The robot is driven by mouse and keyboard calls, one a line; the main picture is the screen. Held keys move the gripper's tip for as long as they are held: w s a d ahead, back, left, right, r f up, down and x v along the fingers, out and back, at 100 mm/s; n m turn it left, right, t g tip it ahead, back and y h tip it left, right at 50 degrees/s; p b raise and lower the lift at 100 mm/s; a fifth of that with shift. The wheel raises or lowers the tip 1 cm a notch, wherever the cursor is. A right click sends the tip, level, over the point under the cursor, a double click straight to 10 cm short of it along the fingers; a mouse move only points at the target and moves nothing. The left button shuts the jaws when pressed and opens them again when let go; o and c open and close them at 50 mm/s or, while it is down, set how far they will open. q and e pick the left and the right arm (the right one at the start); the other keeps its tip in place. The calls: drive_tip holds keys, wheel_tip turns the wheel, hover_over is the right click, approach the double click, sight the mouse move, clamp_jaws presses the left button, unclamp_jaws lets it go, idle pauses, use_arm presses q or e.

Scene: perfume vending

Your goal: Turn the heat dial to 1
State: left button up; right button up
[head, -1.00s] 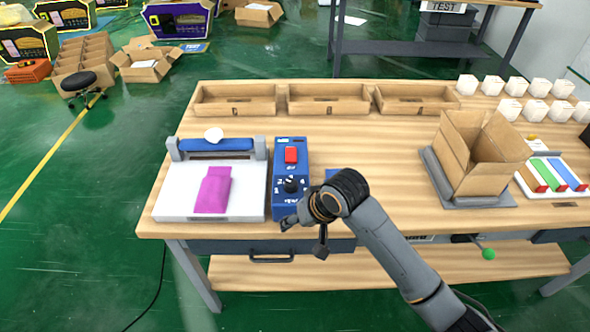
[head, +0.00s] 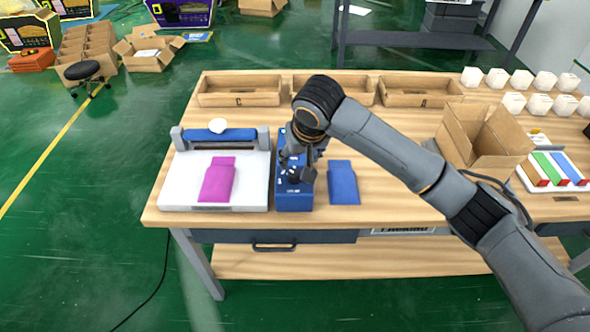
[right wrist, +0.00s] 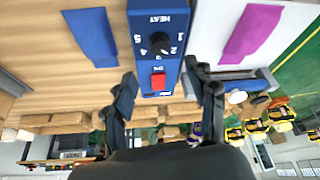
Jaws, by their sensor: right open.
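The blue control box (head: 294,201) stands on the table beside the white heat sealer (head: 190,130). My right gripper (head: 291,169) is over the box and hides most of its face. In the right wrist view, the box (right wrist: 147,20) carries the word HEAT, a black dial (right wrist: 159,43) with white numbers around it, and a red switch (right wrist: 158,81). My open right gripper (right wrist: 160,70) has one finger on each side of the box, clear of the dial. The dial's pointer setting is too small to tell. My left gripper is not in view.
A magenta pouch (head: 217,181) lies on the sealer's white plate. A blue pouch (head: 343,183) lies right of the box. Cardboard trays (head: 238,92) line the back. An open carton (head: 465,152) and several white boxes (head: 514,102) are at the right.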

sight(294, 173)
drive_tip(key=x, duration=0.9)
drive_tip(key=shift+f+p, duration=0.15)
drive_tip(key=shift+p, duration=0.15)
drive_tip(key=c, duration=1.2)
